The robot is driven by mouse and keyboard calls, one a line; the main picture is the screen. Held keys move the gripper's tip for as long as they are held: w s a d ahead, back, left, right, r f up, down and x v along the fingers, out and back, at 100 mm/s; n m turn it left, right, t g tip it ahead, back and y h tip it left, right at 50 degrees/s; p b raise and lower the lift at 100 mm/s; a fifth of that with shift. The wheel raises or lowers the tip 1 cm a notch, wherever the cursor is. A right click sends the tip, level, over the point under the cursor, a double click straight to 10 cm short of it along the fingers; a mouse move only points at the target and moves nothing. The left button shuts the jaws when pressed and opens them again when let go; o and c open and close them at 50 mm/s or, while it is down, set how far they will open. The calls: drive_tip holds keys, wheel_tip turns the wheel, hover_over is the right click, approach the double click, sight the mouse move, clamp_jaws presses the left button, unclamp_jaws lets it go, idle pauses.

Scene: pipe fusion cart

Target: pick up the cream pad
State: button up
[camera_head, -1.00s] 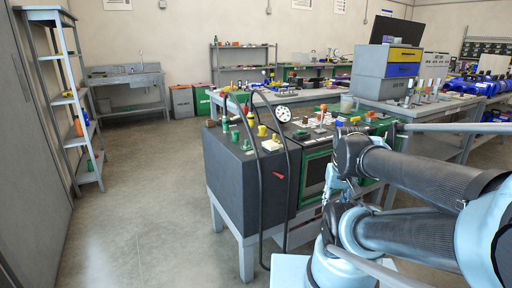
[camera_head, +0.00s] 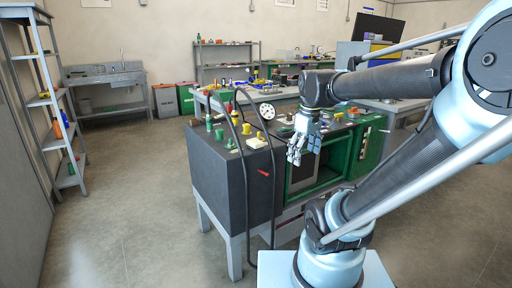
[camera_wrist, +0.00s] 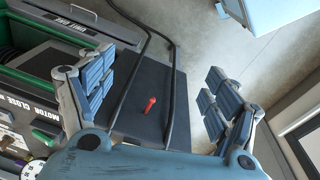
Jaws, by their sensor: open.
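A small cream pad (camera_head: 256,142) lies on the dark top of the cart (camera_head: 232,185), near its front edge and beside a thin black hose. My gripper (camera_head: 302,150) hangs fingers-down at the cart's front, to the right of the pad and apart from it. In the wrist view my gripper (camera_wrist: 157,92) has its two fingers wide apart with nothing between them. The wrist view shows the cart's dark side panel with a red handle (camera_wrist: 150,106); I cannot make out the pad there.
Two black hoses (camera_head: 272,160) arch up over the cart near the pad. A yellow knob (camera_head: 246,129), a green bottle (camera_head: 219,135) and a dial gauge (camera_head: 267,111) stand close by. Open floor (camera_head: 120,200) lies left of the cart.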

drive_tip(key=w+a+r+n, duration=0.7)
drive_tip(key=w+r+n, duration=0.1)
drive_tip(key=w, duration=0.3)
wheel_tip(320, 180, up, 4)
drive_tip(key=n+g, duration=0.1)
drive_tip(key=n, duration=0.8)
hover_over(255, 141)
drive_tip(key=f, duration=1.7)
drive_tip(key=shift+w+f, duration=0.1)
drive_tip(key=shift+w, duration=0.1)
drive_tip(key=c, duration=1.1)
